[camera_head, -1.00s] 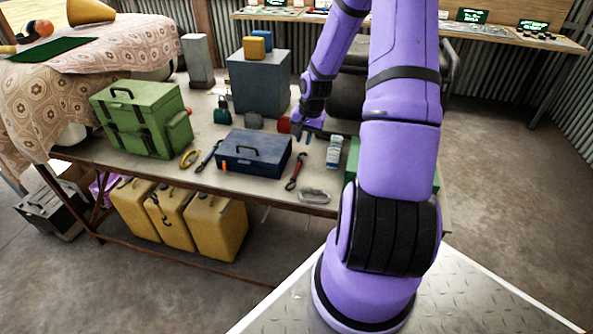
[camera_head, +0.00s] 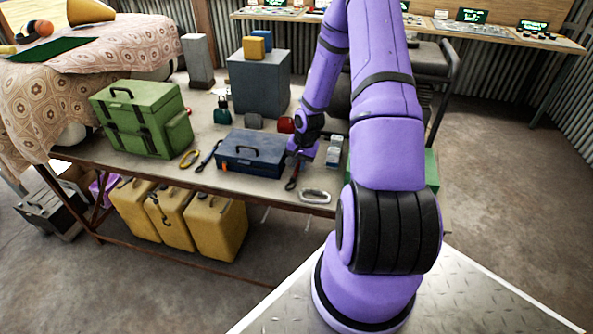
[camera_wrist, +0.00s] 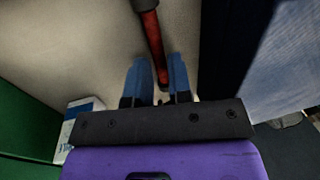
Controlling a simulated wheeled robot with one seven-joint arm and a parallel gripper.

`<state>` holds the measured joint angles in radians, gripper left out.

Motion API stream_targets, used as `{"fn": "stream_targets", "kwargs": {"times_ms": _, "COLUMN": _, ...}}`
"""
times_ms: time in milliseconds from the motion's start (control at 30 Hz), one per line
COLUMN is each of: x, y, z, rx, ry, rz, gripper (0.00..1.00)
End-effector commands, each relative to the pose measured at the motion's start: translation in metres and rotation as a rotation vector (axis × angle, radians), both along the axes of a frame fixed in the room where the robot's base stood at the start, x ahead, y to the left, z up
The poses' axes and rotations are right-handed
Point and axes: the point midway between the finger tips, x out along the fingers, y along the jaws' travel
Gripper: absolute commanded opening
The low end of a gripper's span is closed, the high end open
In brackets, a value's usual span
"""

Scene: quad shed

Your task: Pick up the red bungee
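The red bungee (camera_head: 292,182) lies on the workbench just right of the dark blue toolbox, its upper part hidden by my gripper. In the wrist view the red bungee (camera_wrist: 153,45) runs down from the top edge, its lower end between the two blue fingers. My gripper (camera_wrist: 159,72) is open, with one finger on each side of the bungee and gaps visible beside it. In the head view my gripper (camera_head: 297,158) points down over the bungee; its fingertips are hard to make out there.
The blue toolbox (camera_head: 250,154) stands close on the left. A white box (camera_head: 335,152) and a green case (camera_head: 428,172) are on the right. A silver carabiner (camera_head: 315,196) lies near the bench's front edge.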

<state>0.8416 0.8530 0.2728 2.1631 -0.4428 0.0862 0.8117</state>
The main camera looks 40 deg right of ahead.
Motion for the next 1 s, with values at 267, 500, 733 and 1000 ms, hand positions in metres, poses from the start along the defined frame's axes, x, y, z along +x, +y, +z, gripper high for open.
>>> {"fn": "stream_targets", "kwargs": {"times_ms": 267, "x": 0.001, "y": 0.001, "z": -0.011, "rx": 0.0, "ry": 0.001, "rz": -0.002, "gripper": 0.19}}
{"fn": "stream_targets", "kwargs": {"times_ms": 500, "x": 0.001, "y": 0.001, "z": -0.01, "rx": 0.0, "ry": 0.001, "rz": -0.001, "gripper": 0.0}}
{"fn": "stream_targets", "kwargs": {"times_ms": 733, "x": 0.001, "y": 0.001, "z": -0.01, "rx": 0.0, "ry": 0.001, "rz": -0.001, "gripper": 0.0}}
{"fn": "stream_targets", "kwargs": {"times_ms": 1000, "x": 0.002, "y": 0.0, "z": 0.001, "rx": -0.002, "ry": -0.002, "rz": -0.002, "gripper": 0.0}}
